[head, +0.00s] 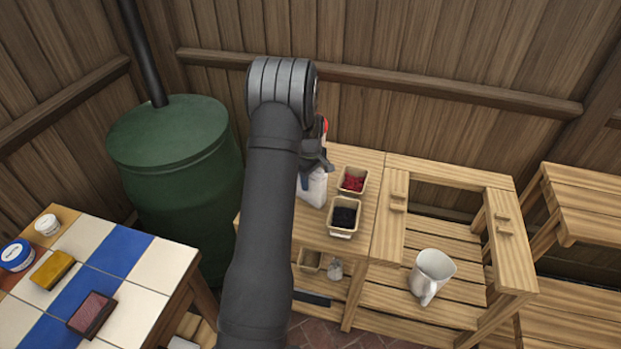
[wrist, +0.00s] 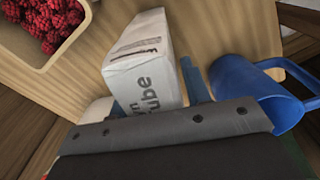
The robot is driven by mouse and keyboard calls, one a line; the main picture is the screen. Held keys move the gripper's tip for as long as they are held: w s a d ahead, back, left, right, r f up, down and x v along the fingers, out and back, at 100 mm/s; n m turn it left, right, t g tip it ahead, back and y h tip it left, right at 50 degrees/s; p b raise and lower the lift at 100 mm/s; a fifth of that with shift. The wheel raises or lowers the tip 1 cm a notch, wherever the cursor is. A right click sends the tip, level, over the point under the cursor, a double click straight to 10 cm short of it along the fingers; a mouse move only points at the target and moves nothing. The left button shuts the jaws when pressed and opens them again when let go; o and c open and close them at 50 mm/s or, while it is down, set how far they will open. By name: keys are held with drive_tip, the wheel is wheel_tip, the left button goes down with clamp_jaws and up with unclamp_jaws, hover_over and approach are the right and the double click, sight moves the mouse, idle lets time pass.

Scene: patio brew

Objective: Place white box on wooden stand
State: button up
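The white box (head: 314,188) stands on the slatted wooden table's top, partly behind my arm in the head view. In the wrist view the white box (wrist: 145,65) shows dark lettering and sits between my fingers. My gripper (head: 316,160) is at the box's upper end. In the wrist view my gripper (wrist: 155,95) has one finger close along the box's right side; the other is mostly hidden at its left. I cannot tell whether they press on it. Wooden stands are at the right: one with an open-framed top (head: 512,240) and a stepped one (head: 590,195).
A tub of red berries (head: 353,181) and a tub of dark berries (head: 344,215) stand beside the box. A blue mug (wrist: 265,92) is close right in the wrist view. A white pitcher (head: 432,273) stands on a lower shelf. A green barrel (head: 180,165) is left.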

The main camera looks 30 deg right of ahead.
drive_tip(key=shift+o, duration=1.1)
wheel_tip(320, 180, up, 12)
drive_tip(key=shift+r, duration=0.2)
wheel_tip(320, 180, down, 12)
drive_tip(key=shift+r, duration=1.8)
